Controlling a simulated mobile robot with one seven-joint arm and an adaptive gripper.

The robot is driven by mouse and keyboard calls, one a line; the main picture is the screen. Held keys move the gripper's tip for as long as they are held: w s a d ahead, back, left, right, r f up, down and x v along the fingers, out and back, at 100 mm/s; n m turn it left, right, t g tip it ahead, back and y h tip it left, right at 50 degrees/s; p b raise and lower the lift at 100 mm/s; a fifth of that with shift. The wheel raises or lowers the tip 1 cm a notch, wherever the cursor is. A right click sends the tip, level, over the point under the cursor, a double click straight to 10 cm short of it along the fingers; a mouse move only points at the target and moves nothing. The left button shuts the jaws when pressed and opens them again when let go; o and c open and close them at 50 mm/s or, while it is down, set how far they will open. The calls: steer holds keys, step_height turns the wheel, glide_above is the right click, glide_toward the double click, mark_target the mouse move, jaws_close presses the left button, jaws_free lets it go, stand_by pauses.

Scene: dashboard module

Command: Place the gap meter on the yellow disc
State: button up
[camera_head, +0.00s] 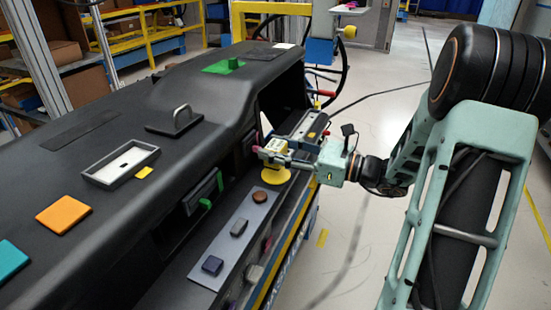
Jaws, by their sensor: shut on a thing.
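My gripper (268,153) reaches in from the right at the open side of the black dashboard. It is shut on a small yellow and pale thing, which I take to be the gap meter (276,147); the fingers hide part of it. The yellow disc (276,177) lies just below my gripper, near the far end of the grey strip. From this view I cannot tell whether the held meter touches the disc or hangs above it.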

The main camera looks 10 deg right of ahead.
steer(key=shift+f, duration=1.35)
steer(key=shift+f, duration=0.15)
steer(key=o, duration=1.4)
steer(key=shift+d+r, duration=0.1)
steer(key=shift+r, duration=0.1)
steer(key=v, duration=1.2)
steer(key=shift+a, duration=0.2)
